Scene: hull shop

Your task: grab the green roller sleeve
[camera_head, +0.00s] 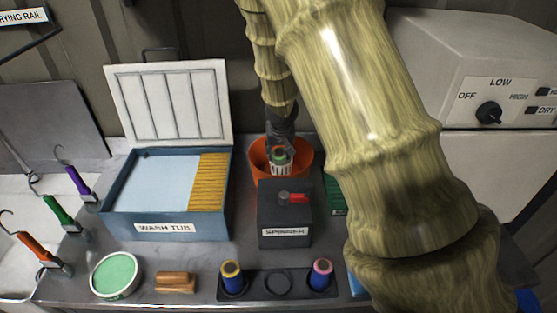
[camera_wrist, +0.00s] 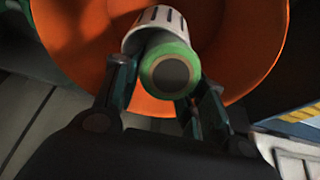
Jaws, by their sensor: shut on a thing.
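The green roller sleeve (camera_wrist: 172,70) shows end-on in the wrist view, as a green ring with a grey hollow. Its other end goes into a white slotted holder (camera_wrist: 156,22). My gripper (camera_wrist: 164,88) has one finger on each side of the sleeve and is shut on it. In the head view the sleeve (camera_head: 279,154) is a small green patch at the top of the white holder (camera_head: 281,169), inside an orange bowl (camera_head: 262,165). My gripper (camera_head: 281,138) comes down from above there. The sleeve's lower part is hidden.
A dark spinner box (camera_head: 283,215) with a red lever stands in front of the bowl. A blue wash tub (camera_head: 123,222) with its white lid raised is to the left. A dark rack (camera_head: 257,291) with two sleeves, a wooden block (camera_head: 175,282) and a green-topped tub (camera_head: 114,276) lie in front.

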